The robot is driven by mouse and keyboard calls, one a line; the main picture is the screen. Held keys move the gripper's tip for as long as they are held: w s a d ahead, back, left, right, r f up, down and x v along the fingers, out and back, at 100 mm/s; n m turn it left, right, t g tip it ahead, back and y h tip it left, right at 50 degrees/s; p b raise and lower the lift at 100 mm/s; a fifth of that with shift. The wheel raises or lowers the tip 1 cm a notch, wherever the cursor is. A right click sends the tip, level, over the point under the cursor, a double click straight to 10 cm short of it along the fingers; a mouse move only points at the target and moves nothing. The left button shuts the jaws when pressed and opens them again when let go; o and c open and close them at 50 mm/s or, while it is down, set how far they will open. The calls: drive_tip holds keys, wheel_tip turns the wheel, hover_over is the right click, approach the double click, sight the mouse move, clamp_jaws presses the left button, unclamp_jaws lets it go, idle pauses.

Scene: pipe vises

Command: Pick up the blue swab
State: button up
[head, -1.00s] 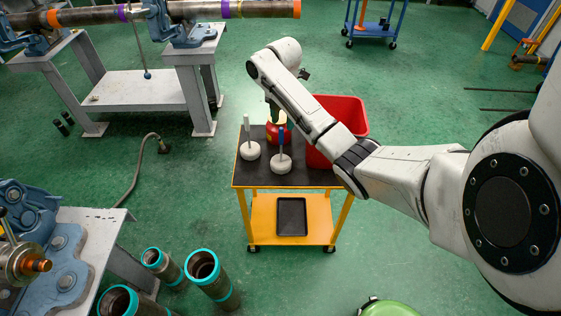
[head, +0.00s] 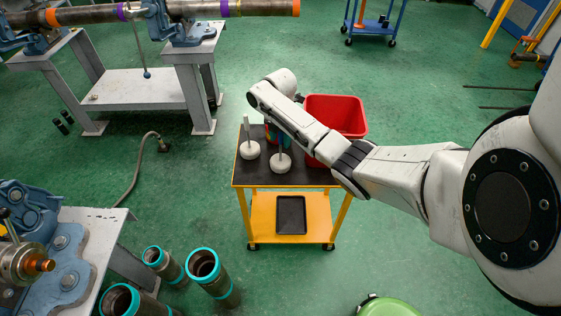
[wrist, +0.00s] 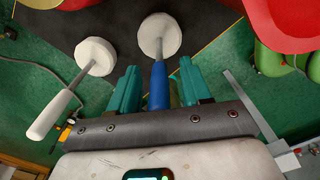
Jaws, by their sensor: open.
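The blue swab has a round white head, a grey stem and a blue handle. Its head (head: 280,163) rests on the dark top of the yellow cart, with the handle mostly hidden behind my arm. In the wrist view its blue handle (wrist: 158,86) lies between the two teal fingers of my gripper (wrist: 158,80). The fingers are open, with a visible gap on each side of the handle. In the head view my gripper is largely hidden by my forearm.
A second swab with a white handle (wrist: 48,117) stands to the left; its head also shows in the head view (head: 250,150). A red bin (head: 340,112) is at the cart's back right. The yellow cart (head: 262,208) has a dark tray (head: 291,215) below.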

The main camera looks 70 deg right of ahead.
drive_tip(key=shift+c, duration=0.5)
clamp_jaws()
